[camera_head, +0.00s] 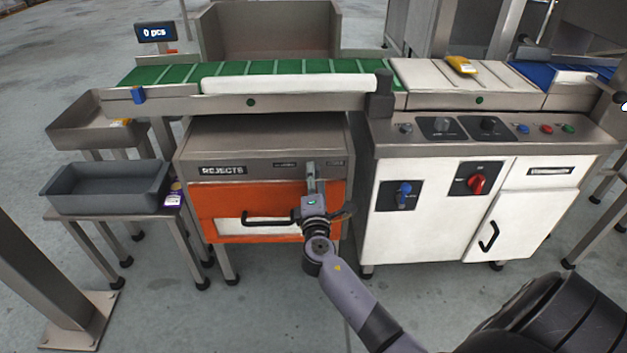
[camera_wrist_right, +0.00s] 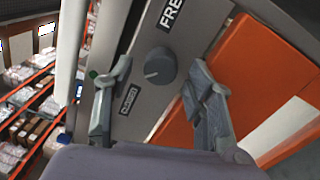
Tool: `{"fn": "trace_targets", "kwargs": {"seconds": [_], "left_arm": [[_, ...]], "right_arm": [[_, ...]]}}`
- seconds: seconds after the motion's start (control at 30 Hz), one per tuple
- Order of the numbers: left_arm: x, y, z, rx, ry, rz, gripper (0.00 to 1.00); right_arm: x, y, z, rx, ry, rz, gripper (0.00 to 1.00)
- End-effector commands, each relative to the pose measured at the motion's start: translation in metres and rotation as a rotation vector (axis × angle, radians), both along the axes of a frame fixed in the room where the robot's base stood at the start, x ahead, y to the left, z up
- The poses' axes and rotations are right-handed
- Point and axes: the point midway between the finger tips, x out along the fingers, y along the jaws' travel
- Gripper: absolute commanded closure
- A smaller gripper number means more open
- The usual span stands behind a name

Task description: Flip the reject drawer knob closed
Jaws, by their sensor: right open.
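The reject cabinet (camera_head: 265,150) has an orange drawer front (camera_head: 225,203) with a black handle (camera_head: 268,217) and a "REJECTS" label. The right wrist view shows a round dark grey knob (camera_wrist_right: 161,66) on the cabinet's grey strip, between a "CLOSED" label (camera_wrist_right: 129,99) and a partly cut-off "FRE" label (camera_wrist_right: 171,13). A pale line marks the knob's face. My right gripper (camera_head: 311,172) is open, with its fingers (camera_wrist_right: 157,82) on either side of the knob; contact cannot be told. In the head view the gripper hides the knob. My left gripper is not in view.
A white control cabinet (camera_head: 425,225) with a red switch (camera_head: 476,184) and a blue switch (camera_head: 404,195) stands to the right. A grey bin (camera_head: 105,190) sits on a side table to the left. A green conveyor belt (camera_head: 185,73) runs above. The floor in front is open.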

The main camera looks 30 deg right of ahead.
Motion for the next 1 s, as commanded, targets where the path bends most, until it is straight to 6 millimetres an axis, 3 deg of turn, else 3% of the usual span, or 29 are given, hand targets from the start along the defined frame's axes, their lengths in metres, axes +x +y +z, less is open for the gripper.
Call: {"fn": "trace_targets", "kwargs": {"seconds": [0.37, 0.8, 1.0], "left_arm": [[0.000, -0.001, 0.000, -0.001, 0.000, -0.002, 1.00], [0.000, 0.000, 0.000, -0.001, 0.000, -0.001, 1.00], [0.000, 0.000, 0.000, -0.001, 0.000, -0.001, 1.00]], "right_arm": [[-0.010, 0.006, -0.002, 0.002, 0.001, 0.000, 0.50], [-0.084, 0.051, -0.006, 0.003, 0.003, 0.000, 0.50], [-0.100, 0.062, -0.006, 0.001, 0.001, 0.001, 0.50]]}}
